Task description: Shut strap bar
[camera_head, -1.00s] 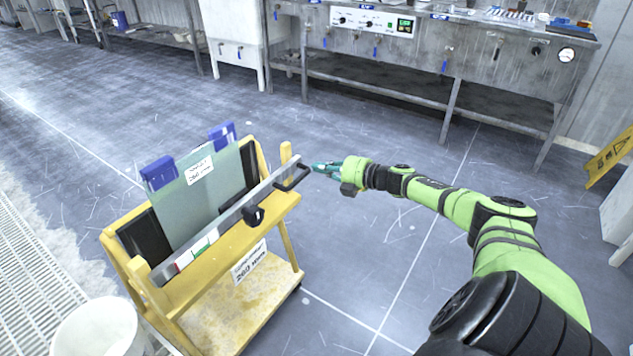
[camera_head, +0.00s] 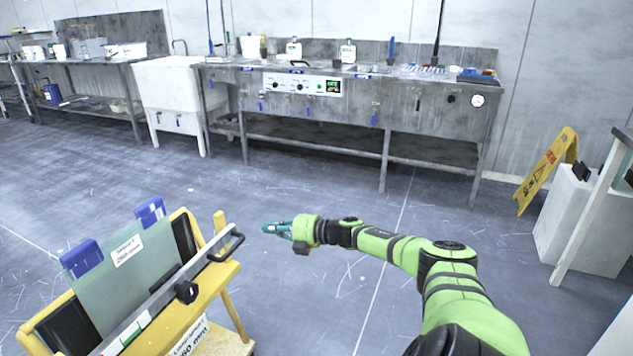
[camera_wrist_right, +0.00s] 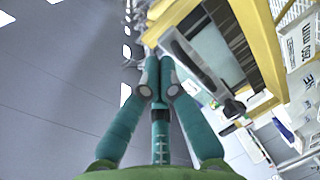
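The grey strap bar (camera_head: 165,300) runs slantwise across the front of the yellow rack (camera_head: 222,275) in the head view. It has a black knob (camera_head: 186,291) and a black loop handle (camera_head: 229,247) near its far right end. That end lies beside the rack's right post; I cannot tell whether it is latched. Behind the bar a greenish glass pane (camera_head: 130,277) stands with blue corner pads. My right gripper (camera_head: 266,228) is just right of the handle, apart from it. Its teal fingers also show in the right wrist view (camera_wrist_right: 158,78), closed together with nothing between them. My left gripper is out of view.
A long steel bench (camera_head: 345,105) and a white sink cabinet (camera_head: 175,100) stand along the back wall. A yellow floor sign (camera_head: 546,170) leans by a white box (camera_head: 580,225) at right. The floor between rack and bench is clear.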

